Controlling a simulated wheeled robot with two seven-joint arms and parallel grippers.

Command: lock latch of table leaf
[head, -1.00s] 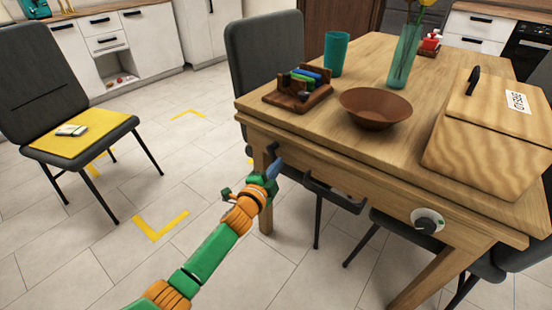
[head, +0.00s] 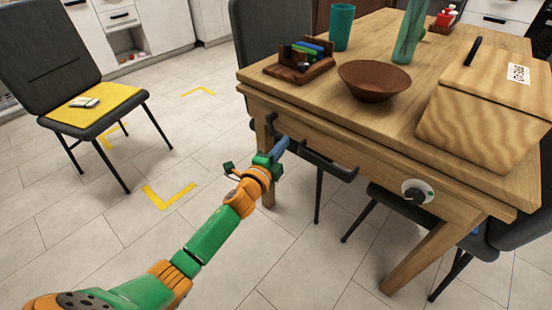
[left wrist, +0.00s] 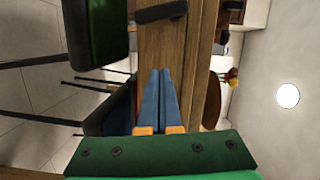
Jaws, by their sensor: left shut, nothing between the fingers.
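A dark latch lever (head: 271,124) sits on the front apron of the wooden table (head: 330,135), near its left corner. In the left wrist view a dark bar (left wrist: 160,12), which looks like this lever, lies at the top edge on the wood. My left gripper (head: 281,146) is shut and empty. Its blue fingers (left wrist: 163,72) are together, pointing at the apron, just right of and below the lever in the head view. I cannot tell whether they touch anything. My right gripper is not in view.
A dark bar handle (head: 328,164) runs along the apron right of my gripper, and a round knob (head: 416,192) is farther right. A bowl (head: 375,81), organizer (head: 300,66), cup (head: 341,27) and wooden box (head: 480,110) stand on top. A chair (head: 75,95) is left; open floor lies between.

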